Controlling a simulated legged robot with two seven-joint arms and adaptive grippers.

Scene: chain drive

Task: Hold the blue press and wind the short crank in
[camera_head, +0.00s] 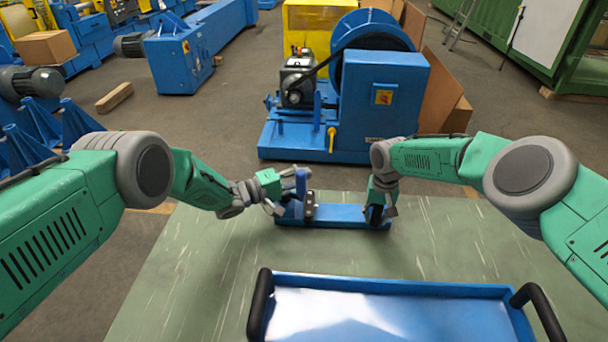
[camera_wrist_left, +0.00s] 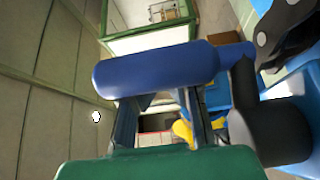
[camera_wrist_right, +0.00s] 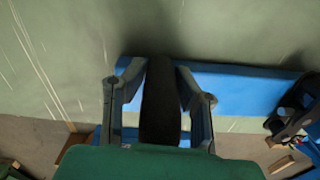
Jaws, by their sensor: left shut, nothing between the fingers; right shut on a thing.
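A blue cylinder (camera_head: 301,182), which looks like the press, stands above the left part of a blue base plate (camera_head: 345,222) on the green table. In the left wrist view the blue cylinder (camera_wrist_left: 155,67) lies across the fingertips. My left gripper (camera_head: 278,199) is shut beside it with nothing between its fingers. My right gripper (camera_head: 377,214) points down at the plate's right end. It is shut on a black upright handle (camera_wrist_right: 160,105); I cannot tell whether this is the short crank. Its lower end is hidden in the right wrist view.
A dark bracket (camera_head: 310,207) stands on the plate between my grippers. A blue tray (camera_head: 400,285) with black handles lies in front. The green table (camera_head: 200,260) is clear on both sides of it. A large blue machine (camera_head: 385,95) stands behind the table.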

